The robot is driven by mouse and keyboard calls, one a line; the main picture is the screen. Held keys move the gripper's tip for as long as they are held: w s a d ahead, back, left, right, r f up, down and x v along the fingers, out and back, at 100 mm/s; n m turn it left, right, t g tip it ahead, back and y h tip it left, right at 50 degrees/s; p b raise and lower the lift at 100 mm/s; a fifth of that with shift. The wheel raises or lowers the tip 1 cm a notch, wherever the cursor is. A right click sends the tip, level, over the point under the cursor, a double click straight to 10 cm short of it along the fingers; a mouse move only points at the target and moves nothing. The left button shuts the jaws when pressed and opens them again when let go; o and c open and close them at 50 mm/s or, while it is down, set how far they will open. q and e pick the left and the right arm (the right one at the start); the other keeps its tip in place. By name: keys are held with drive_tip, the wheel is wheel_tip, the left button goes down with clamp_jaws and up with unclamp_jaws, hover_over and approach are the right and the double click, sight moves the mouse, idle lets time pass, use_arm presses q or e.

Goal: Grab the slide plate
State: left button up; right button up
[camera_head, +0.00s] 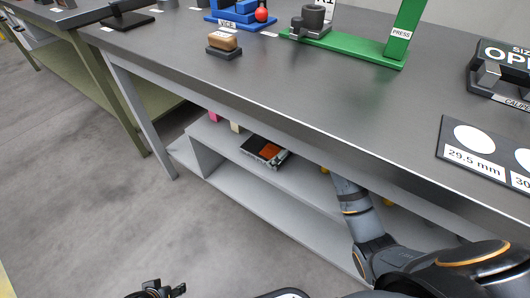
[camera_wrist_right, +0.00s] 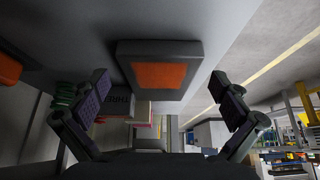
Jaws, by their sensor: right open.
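A dark-framed plate with an orange middle (camera_wrist_right: 160,76) shows ahead in the right wrist view. It may be the slide plate; no label on it is readable. A dark item with an orange top (camera_head: 266,151), possibly the same plate, lies on the shelf under the bench in the head view. My right gripper (camera_wrist_right: 160,90) is open, its fingers apart on either side of the plate in the picture, not touching it. In the head view the right gripper is hidden by the bench top. My left gripper (camera_head: 160,290) is at the bottom edge, partly cut off, away from the bench.
The grey bench top (camera_head: 300,85) overhangs the lower shelf (camera_head: 240,180). On the bench stand a blue vice (camera_head: 235,15), a green press (camera_head: 345,45), a brown-topped block (camera_head: 223,42) and a gauge card (camera_head: 485,155). The floor (camera_head: 120,210) at left is clear.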

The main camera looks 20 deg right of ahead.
sight(265, 149)
drive_tip(key=w+a+b, duration=0.1)
drive_tip(key=w, duration=0.1)
drive_tip(key=w+a+f+b, duration=0.1)
drive_tip(key=w+a, duration=0.1)
drive_tip(key=shift+a, duration=0.15)
drive_tip(key=shift+w, duration=0.1)
use_arm(q)
drive_tip(key=shift+w+d+f+t, duration=0.2)
drive_tip(key=shift+f+t, duration=0.2)
drive_tip(key=shift+f, duration=0.15)
drive_tip(key=shift+w+d+f+t, duration=0.1)
drive_tip(key=shift+d+f+t, duration=0.1)
drive_tip(key=shift+f+t, duration=0.3)
use_arm(e)
drive_tip(key=c, duration=1.3)
use_arm(q)
drive_tip(key=shift+s, duration=0.1)
use_arm(e)
drive_tip(key=shift+r, duration=0.1)
